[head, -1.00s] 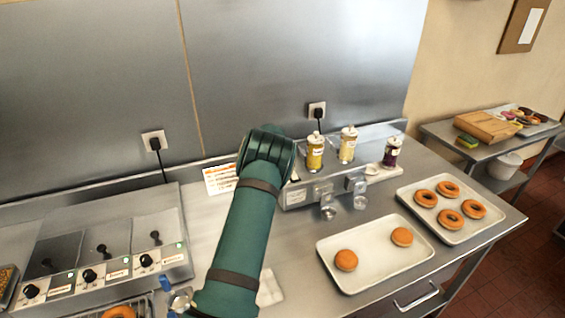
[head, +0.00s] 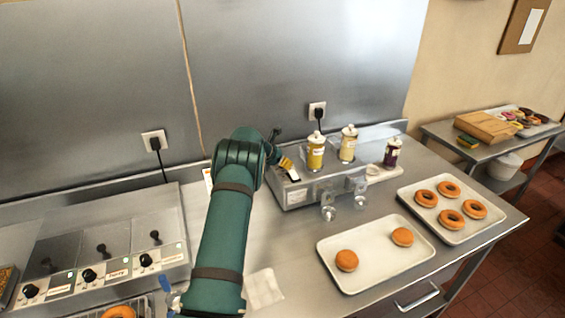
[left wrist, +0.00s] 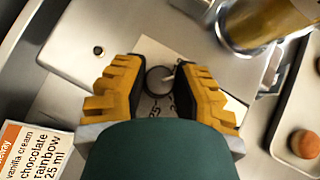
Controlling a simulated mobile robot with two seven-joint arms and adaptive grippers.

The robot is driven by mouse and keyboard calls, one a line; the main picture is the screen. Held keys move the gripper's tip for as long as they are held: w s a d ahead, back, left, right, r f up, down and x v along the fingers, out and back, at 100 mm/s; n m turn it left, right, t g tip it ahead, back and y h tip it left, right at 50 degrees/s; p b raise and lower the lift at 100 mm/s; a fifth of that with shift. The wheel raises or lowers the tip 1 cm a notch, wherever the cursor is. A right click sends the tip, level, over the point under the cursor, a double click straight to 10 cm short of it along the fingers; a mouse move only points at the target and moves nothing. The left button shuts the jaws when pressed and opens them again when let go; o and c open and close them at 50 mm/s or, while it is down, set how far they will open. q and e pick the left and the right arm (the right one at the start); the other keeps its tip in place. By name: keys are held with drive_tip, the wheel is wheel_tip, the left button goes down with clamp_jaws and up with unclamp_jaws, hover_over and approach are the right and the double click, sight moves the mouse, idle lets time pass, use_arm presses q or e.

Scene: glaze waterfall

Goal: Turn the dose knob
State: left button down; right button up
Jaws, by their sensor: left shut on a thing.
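The dose knob (left wrist: 159,80) is a small round dark knob with a light pointer line. It sits on a pale dial plate marked 25 on top of the steel dispenser (head: 297,196). My left gripper (left wrist: 158,84) has its yellow-padded fingers on both sides of the knob and is shut on it. In the head view the left gripper (head: 288,166) is at the dispenser's left end, and the knob cannot be made out there. My right gripper is not in view.
A bottle of yellow glaze (head: 316,154) stands close right of the gripper; a pale bottle (head: 348,146) and a purple one (head: 392,153) stand beyond. An order card (left wrist: 30,153) reads vanilla cream, chocolate, rainbow, 25 ml. A tray (head: 375,270) with two doughnuts lies in front.

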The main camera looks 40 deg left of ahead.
use_arm(q)
drive_tip(key=shift+m+g+h, duration=0.3)
drive_tip(key=shift+m+h, duration=0.8)
drive_tip(key=shift+m, duration=0.4)
